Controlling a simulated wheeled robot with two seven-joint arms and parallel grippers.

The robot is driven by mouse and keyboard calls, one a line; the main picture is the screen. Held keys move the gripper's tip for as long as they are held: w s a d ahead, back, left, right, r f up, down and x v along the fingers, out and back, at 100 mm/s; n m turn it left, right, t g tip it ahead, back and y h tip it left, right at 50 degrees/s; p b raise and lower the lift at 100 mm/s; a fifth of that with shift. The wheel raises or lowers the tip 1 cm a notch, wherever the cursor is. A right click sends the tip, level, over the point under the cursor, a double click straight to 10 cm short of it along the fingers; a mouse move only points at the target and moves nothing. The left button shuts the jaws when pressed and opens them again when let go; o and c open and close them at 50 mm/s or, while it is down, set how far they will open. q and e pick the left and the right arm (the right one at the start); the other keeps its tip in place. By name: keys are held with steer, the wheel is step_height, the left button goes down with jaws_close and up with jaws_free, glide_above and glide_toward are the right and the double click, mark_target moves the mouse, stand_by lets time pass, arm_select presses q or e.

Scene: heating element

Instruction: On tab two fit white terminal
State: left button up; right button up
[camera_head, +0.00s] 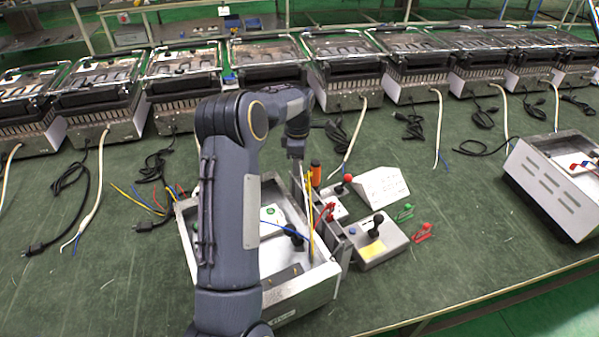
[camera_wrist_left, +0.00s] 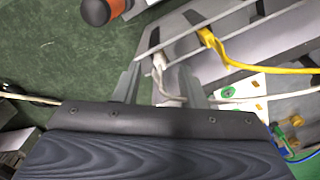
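In the left wrist view, a white terminal (camera_wrist_left: 159,63) on a pale wire sits at the lower end of a dark tab (camera_wrist_left: 154,38) on a grey metal wall. It looks to be on the tab, but how far is unclear. A yellow terminal (camera_wrist_left: 207,38) with a yellow wire is on the tab to its right. My left gripper (camera_wrist_left: 160,80) is open, one finger on each side of the white terminal, with gaps showing. In the head view my left gripper (camera_head: 297,165) is over the far right side of the open metal housing (camera_head: 308,283). My right gripper is out of view.
An orange-and-black handle (camera_wrist_left: 104,9) stands close to the left finger and shows in the head view (camera_head: 315,172). Right of the housing are a box with a black lever (camera_head: 378,245), a white sloped block (camera_head: 382,186) and red clips (camera_head: 422,232). Finished-looking heaters line the back.

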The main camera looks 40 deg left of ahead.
arm_select(q)
steer(key=shift+f, duration=0.85)
steer(key=shift+c, duration=0.5)
jaws_close()
steer(key=shift+r, duration=0.15)
